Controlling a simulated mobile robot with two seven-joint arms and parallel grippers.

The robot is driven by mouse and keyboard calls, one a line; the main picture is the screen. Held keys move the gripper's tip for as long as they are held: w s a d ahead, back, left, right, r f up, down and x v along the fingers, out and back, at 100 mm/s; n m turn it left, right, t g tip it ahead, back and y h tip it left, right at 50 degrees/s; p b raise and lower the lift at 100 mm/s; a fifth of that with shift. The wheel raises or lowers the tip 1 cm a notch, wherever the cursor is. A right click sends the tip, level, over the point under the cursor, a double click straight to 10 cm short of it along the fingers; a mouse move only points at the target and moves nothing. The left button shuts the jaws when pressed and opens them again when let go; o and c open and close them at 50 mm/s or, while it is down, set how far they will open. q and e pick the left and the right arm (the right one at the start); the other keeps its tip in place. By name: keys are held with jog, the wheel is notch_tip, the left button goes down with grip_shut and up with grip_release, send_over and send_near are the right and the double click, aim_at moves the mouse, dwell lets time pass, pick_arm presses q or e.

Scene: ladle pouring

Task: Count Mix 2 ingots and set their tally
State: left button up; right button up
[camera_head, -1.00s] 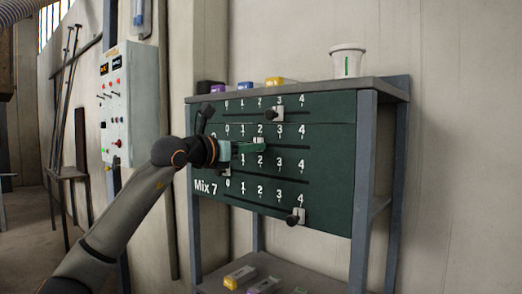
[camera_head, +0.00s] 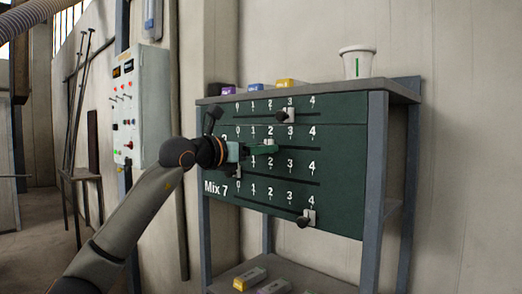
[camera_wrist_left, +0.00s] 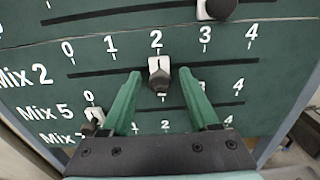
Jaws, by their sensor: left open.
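The dark green tally board (camera_head: 340,190) has rows of numbers from 0 to 4, each with a slot and a sliding marker. In the left wrist view, the Mix 2 row has its white marker with a dark knob (camera_wrist_left: 159,74) under the 2. My left gripper (camera_wrist_left: 160,80) is open, its green fingers on either side of this knob with gaps showing. In the head view, the left gripper (camera_head: 264,147) is in front of the board and partly hides that row. Purple (camera_head: 228,91), blue (camera_head: 255,87) and yellow (camera_head: 285,83) ingots lie on the top shelf.
Other markers are the top row's at 3 (camera_head: 287,116), Mix 5's at 0 (camera_wrist_left: 94,116) and Mix 7's at 4 (camera_head: 307,218). A white cup (camera_head: 357,62) stands on the top shelf. A yellow-ended ingot (camera_head: 249,279) and others lie on the lower shelf.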

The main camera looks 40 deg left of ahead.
pick_arm(q)
jog(key=s+b, duration=0.3)
jog(key=s, duration=0.8)
jog(key=shift+s+a+b, duration=0.35)
jog(key=shift+s+a, duration=0.05)
jog(key=shift+a, duration=0.05)
